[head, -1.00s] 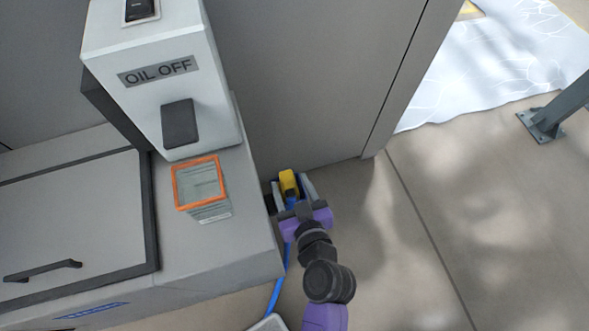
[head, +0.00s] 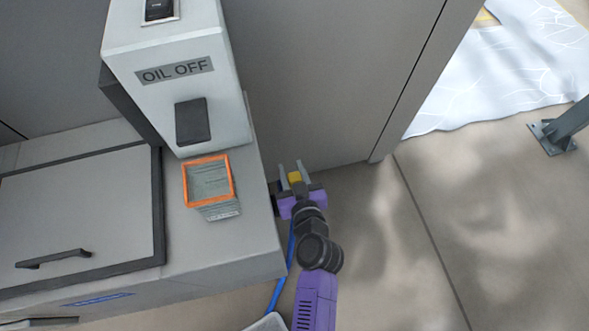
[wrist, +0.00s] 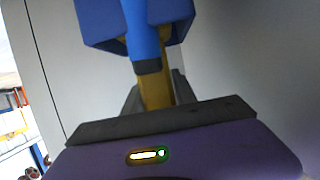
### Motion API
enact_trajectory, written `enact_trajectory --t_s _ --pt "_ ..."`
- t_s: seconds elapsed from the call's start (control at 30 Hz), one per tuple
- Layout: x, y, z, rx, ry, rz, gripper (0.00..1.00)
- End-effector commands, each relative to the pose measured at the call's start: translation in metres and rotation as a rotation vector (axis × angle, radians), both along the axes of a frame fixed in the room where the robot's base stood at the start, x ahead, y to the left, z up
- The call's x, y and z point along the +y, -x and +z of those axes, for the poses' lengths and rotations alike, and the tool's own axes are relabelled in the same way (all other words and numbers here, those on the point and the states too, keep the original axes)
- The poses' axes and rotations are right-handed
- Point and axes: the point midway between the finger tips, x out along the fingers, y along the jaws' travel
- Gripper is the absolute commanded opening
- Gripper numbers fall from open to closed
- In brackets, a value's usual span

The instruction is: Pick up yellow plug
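The yellow plug (head: 294,177) is low beside the grey cabinet, near the floor at the foot of the wall. My gripper (head: 293,171), with a purple palm and grey fingers, reaches down to it with one finger on each side. In the wrist view the plug's yellow body (wrist: 156,90) shows between my fingers (wrist: 156,93), which appear to be closed against it. A blue cable (wrist: 143,30) with a dark collar lies in line with the yellow part. A blue housing (wrist: 97,17) surrounds it at the top. The palm hides part of the plug.
The grey cabinet (head: 240,258) stands close on the left, with an orange-framed filter (head: 232,180) on top and an "OIL OFF" box (head: 225,95). The wall (head: 320,80) is just behind. A blue cable (head: 278,292) runs along the floor.

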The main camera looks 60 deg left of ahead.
Motion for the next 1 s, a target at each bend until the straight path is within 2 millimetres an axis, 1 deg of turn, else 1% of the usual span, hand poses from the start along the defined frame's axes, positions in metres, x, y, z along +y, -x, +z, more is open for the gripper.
enact_trajectory --t_s 0.03,0.13,0.17,1.0 --pt "-0.0002 -0.0001 -0.0001 0.000 0.000 0.000 0.21" --pt "-0.0002 0.0000 0.0001 0.000 0.000 0.000 0.01" --pt "-0.0002 0.0000 0.0001 0.000 0.000 0.000 0.00" --pt "-0.0003 -0.0001 0.0002 0.000 0.000 0.000 0.00"
